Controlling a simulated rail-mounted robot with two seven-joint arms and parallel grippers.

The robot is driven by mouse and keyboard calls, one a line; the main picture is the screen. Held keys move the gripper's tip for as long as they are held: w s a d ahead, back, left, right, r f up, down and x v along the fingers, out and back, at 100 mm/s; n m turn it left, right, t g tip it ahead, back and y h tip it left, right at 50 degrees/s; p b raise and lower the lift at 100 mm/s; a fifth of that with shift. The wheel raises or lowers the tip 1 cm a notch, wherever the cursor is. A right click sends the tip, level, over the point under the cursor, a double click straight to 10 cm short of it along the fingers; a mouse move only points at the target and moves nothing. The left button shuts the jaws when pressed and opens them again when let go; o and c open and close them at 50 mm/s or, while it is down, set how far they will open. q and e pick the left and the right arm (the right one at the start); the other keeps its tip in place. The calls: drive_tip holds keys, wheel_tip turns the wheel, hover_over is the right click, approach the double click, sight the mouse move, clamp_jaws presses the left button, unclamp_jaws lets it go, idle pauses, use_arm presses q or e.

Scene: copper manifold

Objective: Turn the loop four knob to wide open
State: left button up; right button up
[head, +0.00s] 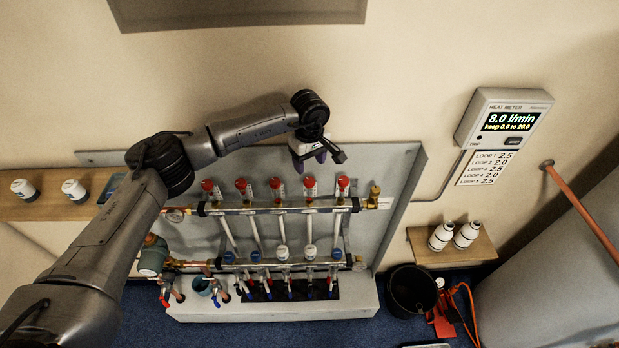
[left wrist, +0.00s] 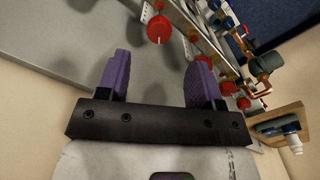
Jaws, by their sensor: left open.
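The copper manifold's upper bar (head: 260,210) carries a row of red knobs with clear flow gauges. The knob second from the right (head: 309,182) sits just below my left gripper (head: 318,156); no loop number is readable on it. My left gripper is open and empty, apart from the knobs and close to the backing panel. In the left wrist view, its purple fingers (left wrist: 158,65) are spread, and a red knob (left wrist: 159,30) with a pale line on its face lies beyond the gap between them. My right gripper is not in view.
The lower bar (head: 290,262) bears blue caps and white heads. A heat meter (head: 515,118) reads 8.0 l/min above a loop list (head: 488,167). Shelves with white heads flank the panel (head: 400,165). A black bucket (head: 411,290) stands on the floor at right.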

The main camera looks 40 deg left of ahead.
sight(309, 180)
use_arm(q)
wheel_tip(309, 180, down, 7)
drive_tip(key=shift+f, duration=0.15)
idle(0.4)
drive_tip(key=c, duration=0.9)
